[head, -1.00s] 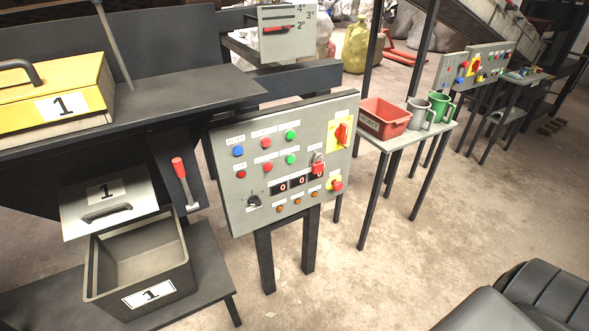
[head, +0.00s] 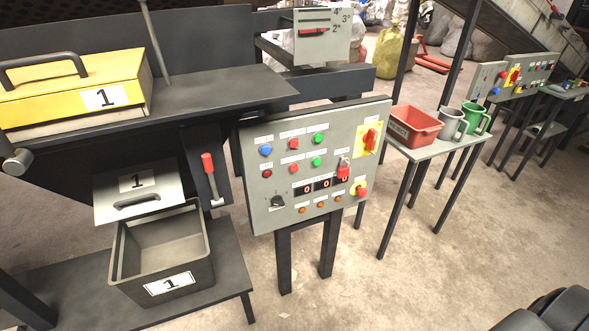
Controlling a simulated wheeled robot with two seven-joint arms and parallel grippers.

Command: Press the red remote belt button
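A grey control panel (head: 316,166) stands on two dark legs in the middle of the head view. It carries a blue button (head: 265,150), an upper red button (head: 294,143), a lower red button (head: 293,169), a red button at left (head: 267,174) and two green buttons (head: 318,139). Their small labels are too blurred to read, so I cannot tell which is the remote belt button. Farther back at right, a smaller panel (head: 484,89) and a wider panel (head: 519,79) also carry coloured buttons. Neither of my grippers is in view.
A red bin (head: 415,125), a grey mug (head: 452,122) and a green mug (head: 477,117) stand on a table right of the panel. A red-handled lever (head: 208,170) and an open grey bin (head: 163,255) are at left.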

